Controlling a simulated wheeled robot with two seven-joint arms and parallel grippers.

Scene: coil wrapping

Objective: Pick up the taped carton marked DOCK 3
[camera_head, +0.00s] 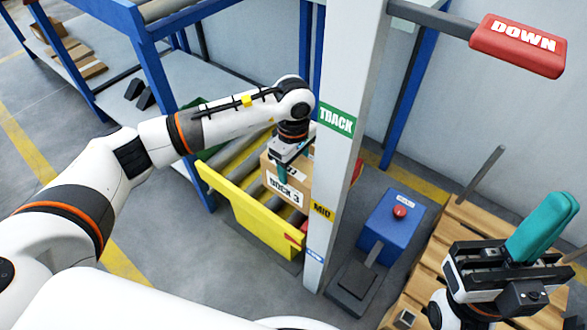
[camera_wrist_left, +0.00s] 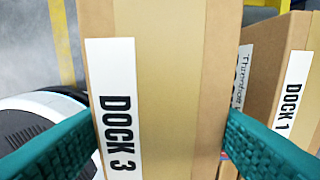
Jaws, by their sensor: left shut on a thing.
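The taped carton marked DOCK 3 (camera_head: 302,177) is brown, with a white label and a tan tape strip. In the head view it is at the yellow-sided roller conveyor, partly hidden by the post and my left gripper (camera_head: 283,165). In the left wrist view the DOCK 3 carton (camera_wrist_left: 168,60) fills the middle, with a teal finger against each side. My left gripper is shut on it. I cannot tell whether the carton rests on the rollers. My right gripper (camera_head: 540,228) is at the lower right, away from the carton; its teal fingers overlap in this view.
A carton marked DOCK 1 (camera_wrist_left: 275,85) stands close beside it. The yellow conveyor side (camera_head: 250,212) and a grey post (camera_head: 345,80) are close to the left gripper. A red DOWN handle (camera_head: 518,45), a blue button box (camera_head: 391,217) and a wooden pallet (camera_head: 470,222) are to the right.

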